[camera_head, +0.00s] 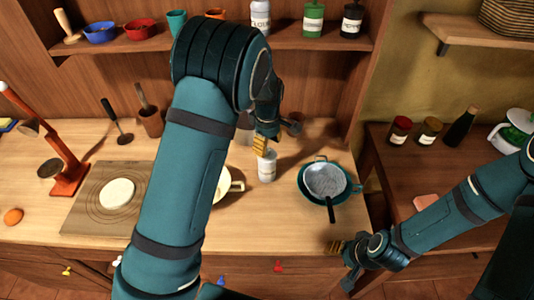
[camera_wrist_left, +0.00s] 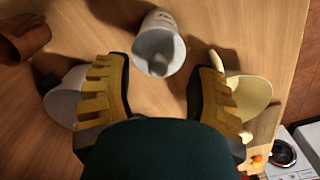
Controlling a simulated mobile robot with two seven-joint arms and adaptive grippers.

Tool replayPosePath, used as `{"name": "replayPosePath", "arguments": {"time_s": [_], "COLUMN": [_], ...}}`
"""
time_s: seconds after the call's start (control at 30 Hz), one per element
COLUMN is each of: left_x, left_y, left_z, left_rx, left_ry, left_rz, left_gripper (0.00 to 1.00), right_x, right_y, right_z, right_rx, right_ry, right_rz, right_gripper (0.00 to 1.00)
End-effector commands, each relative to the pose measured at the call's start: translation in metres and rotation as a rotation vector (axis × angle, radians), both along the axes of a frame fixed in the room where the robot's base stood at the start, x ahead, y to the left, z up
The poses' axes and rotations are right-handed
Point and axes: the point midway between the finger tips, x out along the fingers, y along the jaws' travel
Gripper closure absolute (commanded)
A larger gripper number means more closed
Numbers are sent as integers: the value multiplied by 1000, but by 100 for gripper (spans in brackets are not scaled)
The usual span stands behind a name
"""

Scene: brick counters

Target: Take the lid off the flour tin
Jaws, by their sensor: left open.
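A small white tin (camera_head: 267,166) with a label too small to read stands upright on the counter. In the left wrist view the white tin (camera_wrist_left: 160,42) shows its round grey top with a dark spot; I cannot tell whether that is a lid with a knob. My left gripper (camera_head: 262,146) is above and beside this tin, open, with its yellow-padded fingers (camera_wrist_left: 163,68) spread either side of it and nothing between them held. Another pale tin (camera_head: 261,16), apparently labelled flour, stands on the upper shelf. My right gripper (camera_head: 336,247) is low at the counter's front right; its opening is unclear.
A blue pan with a strainer (camera_head: 325,181) stands right of the tin. A cream pot (camera_head: 231,184) is at its left, partly behind my left arm. A board with dough (camera_head: 117,193) and a red lamp (camera_head: 70,178) are farther left. Jars (camera_head: 400,130) stand on the right table.

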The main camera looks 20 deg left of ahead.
Motion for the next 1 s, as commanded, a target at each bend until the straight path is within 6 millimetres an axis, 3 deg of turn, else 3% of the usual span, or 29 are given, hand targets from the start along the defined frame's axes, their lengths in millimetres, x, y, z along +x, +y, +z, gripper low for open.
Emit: {"name": "replayPosePath", "arguments": {"time_s": [0.2,0.5,0.53,0.67,0.7,1.0], "left_x": [1,1,1,1,1,1], "left_y": [2,2,2,2,2,2], "left_z": [-28,-32,-32,-32,-32,-32], "left_rx": [1,0,0,1,1,1], "left_ry": [1,-1,-1,-1,-1,-1], "left_rz": [0,0,0,0,0,0], "left_gripper": [44,44,48,94,100,100], "right_x": [0,0,0,0,0,0], "right_y": [0,0,0,0,0,0], "right_z": [1,1,1,1,1,1], "right_rx": [0,0,0,0,0,0], "right_ry": [0,0,0,0,0,0], "right_rz": [0,0,0,0,0,0], "right_gripper": [53,53,53,53,53,53]}}
